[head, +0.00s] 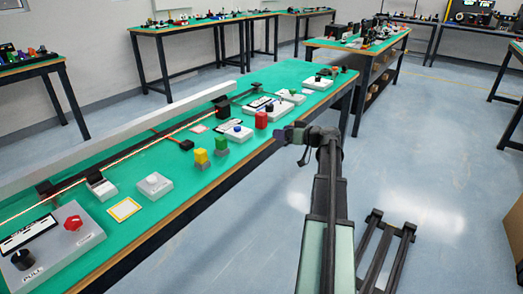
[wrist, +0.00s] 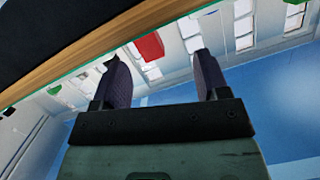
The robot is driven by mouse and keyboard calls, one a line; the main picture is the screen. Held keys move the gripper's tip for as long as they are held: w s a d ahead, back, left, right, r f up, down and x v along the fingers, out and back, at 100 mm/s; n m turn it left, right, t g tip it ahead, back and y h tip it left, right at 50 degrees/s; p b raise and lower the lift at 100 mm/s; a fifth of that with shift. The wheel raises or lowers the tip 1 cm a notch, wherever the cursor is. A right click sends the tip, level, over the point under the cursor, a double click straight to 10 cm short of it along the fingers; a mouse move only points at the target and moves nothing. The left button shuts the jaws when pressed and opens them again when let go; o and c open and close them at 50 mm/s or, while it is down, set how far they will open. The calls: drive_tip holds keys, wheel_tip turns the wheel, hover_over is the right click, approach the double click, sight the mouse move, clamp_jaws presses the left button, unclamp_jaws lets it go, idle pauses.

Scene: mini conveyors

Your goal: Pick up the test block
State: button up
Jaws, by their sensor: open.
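Several small coloured blocks are on the green-topped table (head: 150,215); the pictures do not mark which one is the test block. A green block (head: 221,144) and a yellow block (head: 201,156) stand on grey bases further toward the front. My gripper (head: 284,134) is just off the table's right edge, near the red blocks. In the wrist view my gripper (wrist: 154,75) is open and empty; a red block (wrist: 149,47) shows beyond its fingers, apart from them.
A conveyor rail with a white wall (head: 120,124) runs along the table's far side. A grey control box (head: 52,245) with a red knob stands at the near end. White button boxes (head: 155,185) stand along the table.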

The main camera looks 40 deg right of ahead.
sight(265, 116)
drive_tip(key=w, duration=0.3)
drive_tip(key=w+r+n+t, duration=0.1)
drive_tip(key=w, duration=0.3)
drive_tip(key=w+r+n+t+p, duration=0.1)
drive_tip(key=w, duration=0.3)
drive_tip(key=shift+w+a+r, duration=0.1)
drive_tip(key=shift+a+r, duration=0.15)
drive_tip(key=shift+a, duration=0.05)
drive_tip(key=c, duration=1)
